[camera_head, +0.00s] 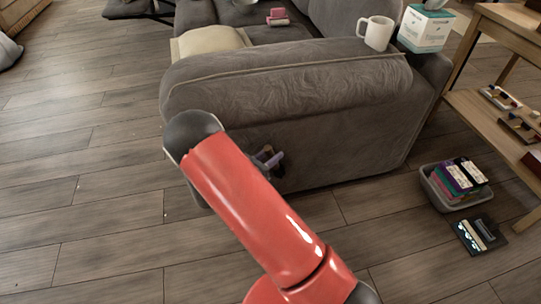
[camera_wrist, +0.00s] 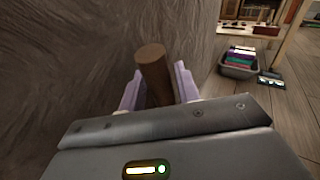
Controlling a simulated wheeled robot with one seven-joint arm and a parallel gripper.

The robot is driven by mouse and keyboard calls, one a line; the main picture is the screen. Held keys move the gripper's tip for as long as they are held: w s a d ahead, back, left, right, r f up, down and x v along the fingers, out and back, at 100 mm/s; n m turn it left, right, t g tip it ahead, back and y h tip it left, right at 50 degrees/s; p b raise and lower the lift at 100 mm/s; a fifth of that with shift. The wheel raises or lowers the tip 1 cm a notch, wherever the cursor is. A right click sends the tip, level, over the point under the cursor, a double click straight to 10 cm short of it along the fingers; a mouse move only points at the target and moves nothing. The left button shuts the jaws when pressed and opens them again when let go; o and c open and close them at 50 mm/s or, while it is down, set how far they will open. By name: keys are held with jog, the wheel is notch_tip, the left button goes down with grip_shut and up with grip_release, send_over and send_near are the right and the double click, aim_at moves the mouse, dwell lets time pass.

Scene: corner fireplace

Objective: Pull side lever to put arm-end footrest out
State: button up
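The grey sofa (camera_head: 300,150) stands with its near arm's side panel facing me. It fills the left of the wrist view (camera_wrist: 60,60). The side lever (camera_wrist: 153,72), a brown wooden stick, stands out beside the panel. My gripper (camera_wrist: 160,69) is open around it, with one purple finger on each side. A small gap shows on the right; contact on the left cannot be told. In the head view my gripper (camera_head: 268,158) is low at the sofa's side, partly behind my red arm, and the lever is not clear. No footrest shows out at this near end.
A white mug (camera_head: 376,32) and a tissue box (camera_head: 425,28) stand on the sofa arm. A grey bin (camera_head: 432,190) of colourful cases and a dark flat case (camera_head: 480,236) are on the floor right, by a wooden shelf (camera_head: 490,118).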

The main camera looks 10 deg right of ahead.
jog(key=shift+c, duration=0.4)
grip_shut()
